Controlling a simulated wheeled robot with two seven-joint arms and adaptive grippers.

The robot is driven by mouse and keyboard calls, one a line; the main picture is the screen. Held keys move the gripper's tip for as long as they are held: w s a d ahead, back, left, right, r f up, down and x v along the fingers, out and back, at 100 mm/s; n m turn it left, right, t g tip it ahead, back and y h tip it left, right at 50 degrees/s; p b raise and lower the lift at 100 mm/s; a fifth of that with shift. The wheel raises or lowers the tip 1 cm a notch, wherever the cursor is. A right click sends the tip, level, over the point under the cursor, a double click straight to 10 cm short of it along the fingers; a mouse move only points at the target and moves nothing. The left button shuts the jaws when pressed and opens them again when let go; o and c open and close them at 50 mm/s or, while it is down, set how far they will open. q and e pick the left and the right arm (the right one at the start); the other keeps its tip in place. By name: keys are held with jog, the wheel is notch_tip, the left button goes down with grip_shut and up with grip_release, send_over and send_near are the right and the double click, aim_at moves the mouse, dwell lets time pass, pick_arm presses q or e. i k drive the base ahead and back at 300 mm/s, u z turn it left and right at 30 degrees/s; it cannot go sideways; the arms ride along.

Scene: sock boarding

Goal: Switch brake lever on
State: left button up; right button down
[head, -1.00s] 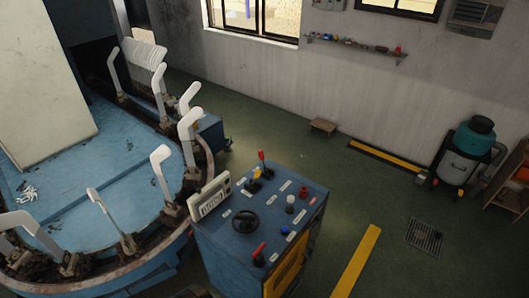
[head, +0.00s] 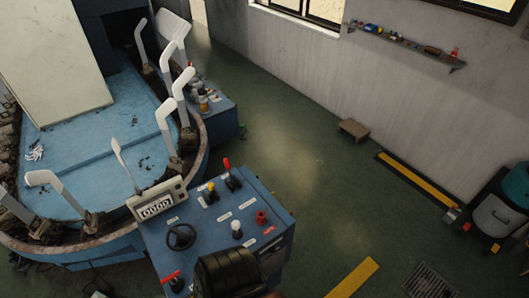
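The blue control console (head: 160,243) stands at the bottom centre of the head view. A lever with a red handle (head: 227,164) stands nearly upright at its far edge, on a black base. A shorter lever with a yellow knob (head: 211,187) is just left of it. Another red-handled lever (head: 171,276) lies tilted low at the near left corner. The labels are too small to read, so I cannot tell which one is the brake lever. A dark rounded part of my arm covers the console's near right part. No gripper fingers show.
The console also carries a black handwheel (head: 181,236), a white knob (head: 236,228), a red button (head: 261,217) and a counter box (head: 157,205). The blue machine (head: 95,185) with white foot-shaped forms is close on the left. The green floor (head: 300,180) is open behind and right.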

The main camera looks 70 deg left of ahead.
aim_at(226, 163)
jog(key=i, duration=1.35)
jog(key=u, duration=4.45)
jog(key=i, duration=1)
